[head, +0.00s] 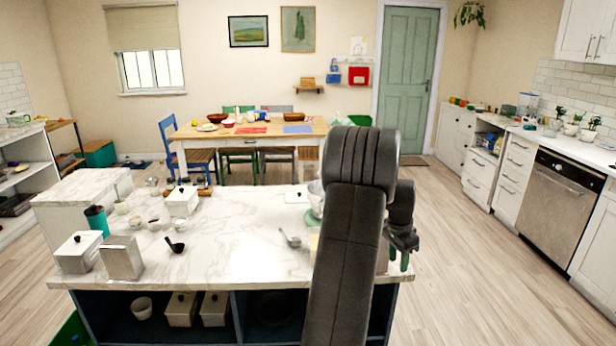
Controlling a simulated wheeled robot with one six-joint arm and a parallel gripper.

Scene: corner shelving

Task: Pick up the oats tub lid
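Several pale square tubs with dark-knobbed lids are in the head view. One tub lid (78,243) is at the front left of the marble-topped island, and another lid (183,193) is farther back. A third pale lid (297,193) shows near the back, left of my arm. No label is readable, so I cannot tell which is the oats tub lid. My gripper (399,258) is beside the island's right end, pointing down, apart from these lids. Its fingers are small and dark with greenish tips, and their opening is unclear. My arm hides part of the island's right side.
The island top (235,235) also holds a teal cup (97,221), an open pale canister (121,258), small bowls, a black ladle (175,245) and a metal spoon (291,239). More tubs (181,309) stand on the shelf below. The floor (470,270) to the right is clear.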

